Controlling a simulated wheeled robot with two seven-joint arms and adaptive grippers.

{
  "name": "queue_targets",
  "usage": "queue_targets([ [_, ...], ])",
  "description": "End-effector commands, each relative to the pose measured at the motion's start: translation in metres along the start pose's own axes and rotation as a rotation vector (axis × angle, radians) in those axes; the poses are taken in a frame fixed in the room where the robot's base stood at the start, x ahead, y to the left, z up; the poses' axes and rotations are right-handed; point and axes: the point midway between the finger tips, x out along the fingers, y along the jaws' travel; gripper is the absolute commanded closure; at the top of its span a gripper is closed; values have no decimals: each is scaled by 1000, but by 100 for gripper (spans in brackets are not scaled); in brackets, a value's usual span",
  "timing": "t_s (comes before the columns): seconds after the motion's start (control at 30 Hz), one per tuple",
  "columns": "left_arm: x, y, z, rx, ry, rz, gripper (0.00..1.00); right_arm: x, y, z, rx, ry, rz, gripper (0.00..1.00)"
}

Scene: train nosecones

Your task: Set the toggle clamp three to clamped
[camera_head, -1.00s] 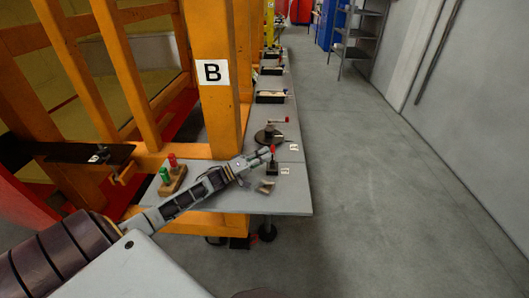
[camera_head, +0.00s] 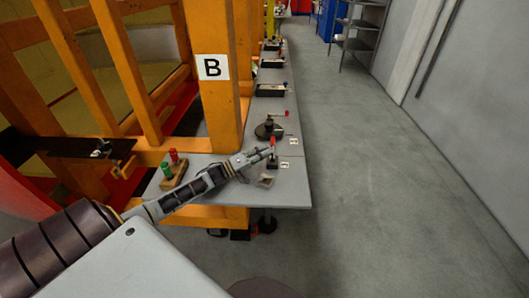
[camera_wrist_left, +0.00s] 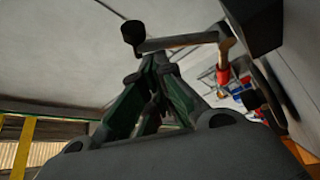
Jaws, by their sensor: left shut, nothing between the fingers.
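A small toggle clamp (camera_head: 272,163) with a dark base and an upright red-tipped handle stands on the grey bench near its front end. The number on its label cannot be read. My left gripper (camera_head: 265,151) is shut and empty, with its fingertips right at the handle; whether they touch cannot be told. In the left wrist view, the closed green-and-black fingers (camera_wrist_left: 155,65) lie just below a metal bar (camera_wrist_left: 180,42) with a black tip. A red grip (camera_wrist_left: 223,75) shows to their right. My right gripper is not in view.
A round-based device (camera_head: 268,130) with a red-tipped lever stands behind the clamp. A wooden block with green and red knobs (camera_head: 174,170) lies to the left. A clear small piece (camera_head: 265,181) sits near the front edge. An orange post (camera_head: 218,110) rises alongside. The floor at right is clear.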

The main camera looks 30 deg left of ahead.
Motion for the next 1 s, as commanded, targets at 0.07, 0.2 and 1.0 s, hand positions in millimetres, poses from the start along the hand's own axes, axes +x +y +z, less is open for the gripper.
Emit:
queue_targets([
  [0.07,2,6,-3,1,-1,5,100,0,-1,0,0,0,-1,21],
  [0.2,5,18,-8,1,-1,6,100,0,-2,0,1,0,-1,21],
  [1.0,24,84,-41,0,0,5,100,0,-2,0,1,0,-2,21],
])
